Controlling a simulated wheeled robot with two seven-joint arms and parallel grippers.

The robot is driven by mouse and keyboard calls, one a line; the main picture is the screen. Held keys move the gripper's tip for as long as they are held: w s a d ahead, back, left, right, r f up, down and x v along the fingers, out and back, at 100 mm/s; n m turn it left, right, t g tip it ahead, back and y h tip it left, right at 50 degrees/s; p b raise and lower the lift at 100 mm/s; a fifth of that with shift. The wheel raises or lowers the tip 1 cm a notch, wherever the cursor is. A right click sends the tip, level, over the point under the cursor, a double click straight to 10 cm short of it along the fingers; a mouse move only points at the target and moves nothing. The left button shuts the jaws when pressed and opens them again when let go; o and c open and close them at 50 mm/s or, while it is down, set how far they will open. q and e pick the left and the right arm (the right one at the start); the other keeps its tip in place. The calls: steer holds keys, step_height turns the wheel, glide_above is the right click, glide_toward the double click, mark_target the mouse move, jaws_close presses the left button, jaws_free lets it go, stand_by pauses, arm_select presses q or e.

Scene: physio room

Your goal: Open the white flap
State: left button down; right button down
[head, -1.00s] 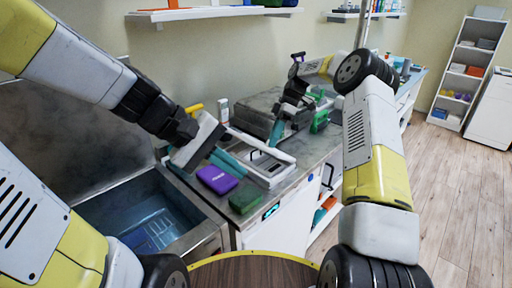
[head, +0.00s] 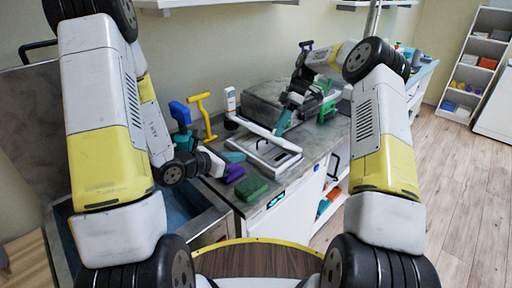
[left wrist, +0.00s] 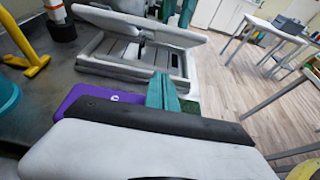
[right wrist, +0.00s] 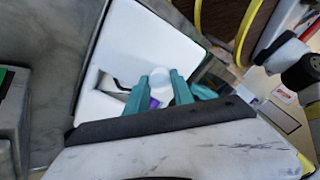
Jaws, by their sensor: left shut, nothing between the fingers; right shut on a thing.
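The white flap (head: 255,127) is a long pale panel above a low white frame (head: 278,164) on the counter. It stands raised and tilted over the frame, also in the left wrist view (left wrist: 140,22). My right gripper (head: 282,124) is shut on the flap from above. In the right wrist view its teal fingers (right wrist: 160,90) close around a round white part against the white panel. My left gripper (head: 237,157) is shut and empty, left of the frame and above a purple box (head: 235,173). In the left wrist view its teal fingers (left wrist: 161,95) are together, apart from the flap.
A green sponge (head: 251,187) lies at the counter's front edge. A yellow tool (head: 203,114), a blue object (head: 180,112) and a white bottle (head: 231,99) stand behind my left gripper. A grey case (head: 265,95) is behind the frame. The sink (head: 206,225) is at front left.

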arm_select(q)
steer(key=x, duration=0.9)
steer(key=shift+w+d+f, duration=0.1)
steer(key=shift+w+d, duration=0.05)
steer(key=shift+d, duration=0.1)
steer(key=r, duration=0.1)
steer(key=w+d+r, duration=0.1)
steer(key=shift+w+d+r, duration=0.2)
steer(key=shift+w+r, duration=0.1)
steer(key=shift+r, duration=0.05)
steer(key=shift+w+d+r, duration=0.15)
steer(key=shift+r, duration=0.15)
